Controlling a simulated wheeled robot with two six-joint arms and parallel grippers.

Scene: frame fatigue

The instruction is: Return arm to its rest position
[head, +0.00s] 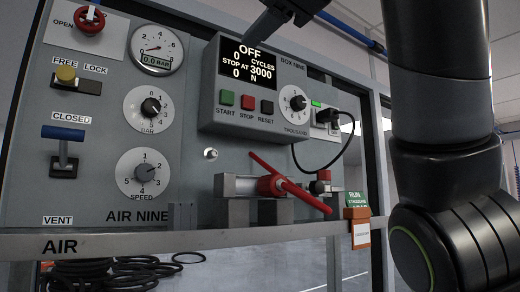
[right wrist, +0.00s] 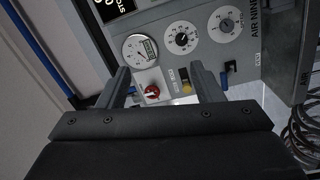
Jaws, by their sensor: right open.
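My right gripper (right wrist: 160,68) is open in the right wrist view, its two fingers apart with nothing between them. Beyond the fingers are the panel's round gauge, a red knob and a yellow knob; it touches none of them that I can see. In the head view my dark right arm (head: 440,110) fills the right side, and a dark part that looks like its gripper shows at the top edge, above the box with the display. My left arm and gripper are not in view.
The grey panel has a red knob (head: 89,20), a gauge (head: 157,50) reading 0.0, a blue-handled valve (head: 63,133) and dials. The control box (head: 250,85) shows OFF. Black hose (head: 130,270) lies below.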

